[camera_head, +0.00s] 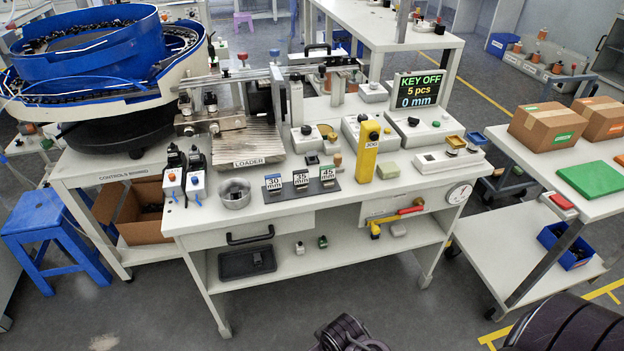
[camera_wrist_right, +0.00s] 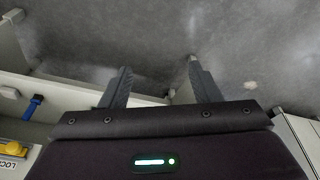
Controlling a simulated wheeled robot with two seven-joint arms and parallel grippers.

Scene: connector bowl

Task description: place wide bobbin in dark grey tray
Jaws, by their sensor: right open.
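The dark grey tray (camera_head: 233,265) lies on the lower shelf of the middle bench, at its left end. A small dark item (camera_head: 258,258) shows in its right part, too dark to identify. I cannot tell for sure which thing is the wide bobbin; a small brown spool-like piece (camera_head: 336,160) stands on the bench top behind the numbered blocks. My right gripper (camera_wrist_right: 160,70) is open, with nothing between its fingers, over grey floor in the right wrist view. Dark parts of my arm show at the bottom of the head view. My left gripper is not in view.
On the bench top stand a metal cup (camera_head: 235,193), numbered blocks (camera_head: 301,182) and a yellow JOG post (camera_head: 368,150). A side table (camera_head: 510,145) with boxes stands right.

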